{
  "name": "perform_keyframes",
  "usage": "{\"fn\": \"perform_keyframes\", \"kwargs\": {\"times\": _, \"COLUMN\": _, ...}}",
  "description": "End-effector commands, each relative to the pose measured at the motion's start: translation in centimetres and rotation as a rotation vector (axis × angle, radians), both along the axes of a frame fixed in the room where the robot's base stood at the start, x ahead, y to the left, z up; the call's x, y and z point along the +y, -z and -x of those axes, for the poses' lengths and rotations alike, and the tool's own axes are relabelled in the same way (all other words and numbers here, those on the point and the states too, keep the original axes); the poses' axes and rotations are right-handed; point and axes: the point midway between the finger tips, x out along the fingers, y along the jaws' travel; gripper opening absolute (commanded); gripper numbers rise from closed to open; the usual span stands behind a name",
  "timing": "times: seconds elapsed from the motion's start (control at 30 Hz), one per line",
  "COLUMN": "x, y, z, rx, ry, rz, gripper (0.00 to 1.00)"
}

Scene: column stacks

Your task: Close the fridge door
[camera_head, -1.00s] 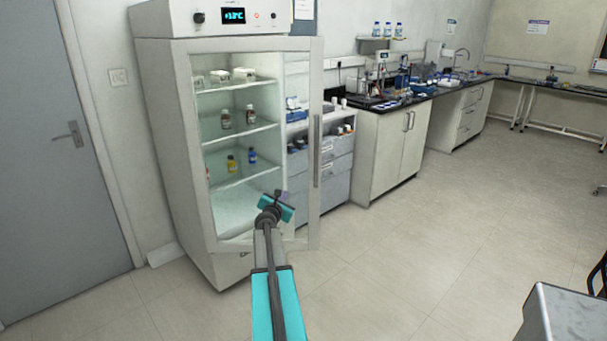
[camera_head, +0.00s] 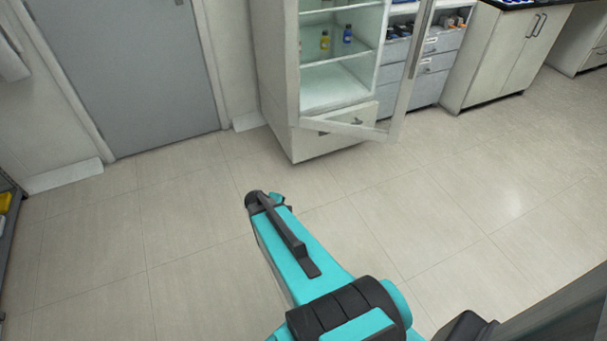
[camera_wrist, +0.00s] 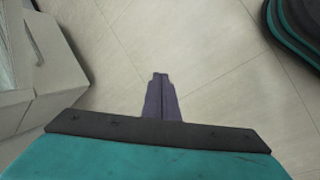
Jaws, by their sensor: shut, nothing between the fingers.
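The fridge (camera_head: 318,146) stands at the top of the head view, with its upper part cut off. Its glass door (camera_head: 408,85) is open and swung out to the right, with a long vertical handle (camera_head: 422,45) along its outer edge. Shelves and small bottles show inside. My gripper (camera_wrist: 161,78) is shut and empty in the wrist view, above bare floor. In the head view my arm reaches over the floor in front of the fridge, and the fingers are not clearly visible. A pale boxy shape at the wrist view's left is probably the fridge's lower part.
A grey room door (camera_head: 125,70) is left of the fridge. Grey drawers (camera_head: 437,65) and a white cabinet (camera_head: 505,60) with a black top stand to the right. A shelf edge (camera_head: 12,215) shows at far left. The tiled floor before the fridge is clear.

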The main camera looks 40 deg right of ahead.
Motion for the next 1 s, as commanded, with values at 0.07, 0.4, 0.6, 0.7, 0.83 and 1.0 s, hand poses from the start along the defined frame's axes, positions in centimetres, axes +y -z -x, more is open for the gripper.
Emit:
{"fn": "perform_keyframes", "kwargs": {"times": 0.07, "x": 4.6, "y": 1.8, "z": 2.6, "rx": 0.033, "ry": 0.060, "rz": -0.069, "gripper": 0.00}}
{"fn": "perform_keyframes", "kwargs": {"times": 0.4, "x": 20.5, "y": 6.2, "z": 14.8, "rx": 0.231, "ry": 0.353, "rz": -0.283, "gripper": 0.00}}
{"fn": "perform_keyframes", "kwargs": {"times": 0.6, "x": 25.9, "y": 6.5, "z": 20.5, "rx": 0.340, "ry": 0.476, "rz": -0.332, "gripper": 0.00}}
{"fn": "perform_keyframes", "kwargs": {"times": 0.7, "x": 27.1, "y": 6.4, "z": 21.8, "rx": 0.368, "ry": 0.507, "rz": -0.341, "gripper": 0.00}}
{"fn": "perform_keyframes", "kwargs": {"times": 0.83, "x": 27.6, "y": 6.4, "z": 22.4, "rx": 0.380, "ry": 0.522, "rz": -0.343, "gripper": 0.00}}
{"fn": "perform_keyframes", "kwargs": {"times": 1.0, "x": 27.6, "y": 6.4, "z": 22.3, "rx": 0.379, "ry": 0.522, "rz": -0.343, "gripper": 0.00}}
